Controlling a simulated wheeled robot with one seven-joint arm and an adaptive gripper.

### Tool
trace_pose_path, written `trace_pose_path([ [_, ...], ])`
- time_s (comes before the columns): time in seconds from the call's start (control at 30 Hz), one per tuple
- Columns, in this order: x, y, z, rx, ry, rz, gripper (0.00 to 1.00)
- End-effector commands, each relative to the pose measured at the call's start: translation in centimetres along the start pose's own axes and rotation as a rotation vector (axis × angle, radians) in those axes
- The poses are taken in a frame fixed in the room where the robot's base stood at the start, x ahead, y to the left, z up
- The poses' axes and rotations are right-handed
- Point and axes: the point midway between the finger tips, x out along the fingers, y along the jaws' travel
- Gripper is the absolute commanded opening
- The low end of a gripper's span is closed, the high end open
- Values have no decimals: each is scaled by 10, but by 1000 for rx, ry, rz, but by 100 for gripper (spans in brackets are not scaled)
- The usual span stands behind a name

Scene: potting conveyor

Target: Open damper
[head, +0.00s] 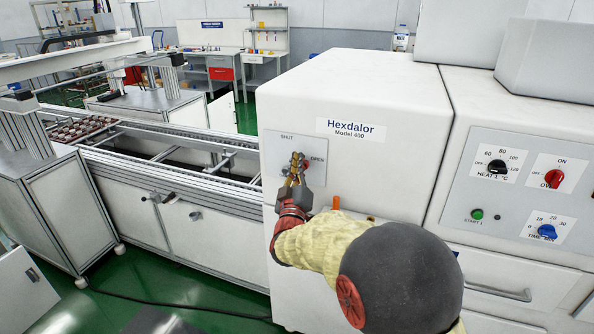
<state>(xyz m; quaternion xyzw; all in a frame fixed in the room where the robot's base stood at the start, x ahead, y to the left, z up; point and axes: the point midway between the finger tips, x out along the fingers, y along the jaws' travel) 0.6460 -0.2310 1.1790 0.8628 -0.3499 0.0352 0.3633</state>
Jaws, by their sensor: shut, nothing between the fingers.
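The damper plate (285,148), marked SHUT at upper left and OPEN at right, is on the front of the white Hexdalor Model 400 cabinet (352,128). A red part (306,164), likely the damper's knob or lever, shows just beside my fingertips, by the word OPEN. My gripper (296,162) is shut and in front of the plate, at the red part; whether it touches cannot be told. My gripper hides the middle of the plate and most of the damper control.
A control panel (474,184) with black, red and blue knobs and a green button is to the right. An orange part (336,202) sticks out below the plate. A conveyor (180,180) runs to the left. The green floor (130,290) has a dark cable.

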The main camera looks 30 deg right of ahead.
Motion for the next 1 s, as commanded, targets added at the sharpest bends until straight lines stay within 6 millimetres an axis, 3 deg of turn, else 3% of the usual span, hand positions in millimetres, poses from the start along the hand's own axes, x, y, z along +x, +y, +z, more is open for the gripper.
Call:
trace_pose_path([
  [0.4, -10, 2, 23, -2, 0, 0, 0],
  [1.0, -13, 1, 32, -5, -6, -4, 0],
])
